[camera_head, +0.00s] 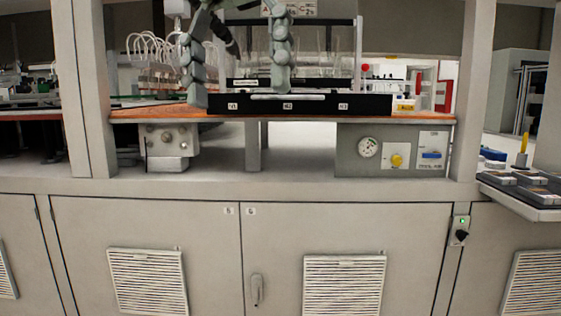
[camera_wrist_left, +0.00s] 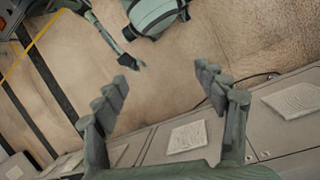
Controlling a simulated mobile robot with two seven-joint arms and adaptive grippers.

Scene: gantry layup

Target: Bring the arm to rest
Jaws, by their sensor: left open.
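My left gripper (camera_head: 240,98) comes down from the top of the head view. Its two grey-green fingers are spread wide with nothing between them. They hang in front of the black rack (camera_head: 300,104) on the orange-edged bench, and I cannot tell whether they touch it. In the left wrist view the left gripper (camera_wrist_left: 165,82) shows its fingers apart and empty, with floor and cabinet fronts behind. A grey-green part of my own body shows at the top of that view. I cannot make out my right gripper in either view.
The orange-edged bench top (camera_head: 420,117) sits in a pale frame with upright posts (camera_head: 471,90) on both sides. Glassware (camera_head: 310,65) stands behind the rack. A grey control box (camera_head: 372,165) is below the bench. A tray of dark boxes (camera_head: 525,185) is at right. Cabinet doors (camera_head: 145,225) fill the front.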

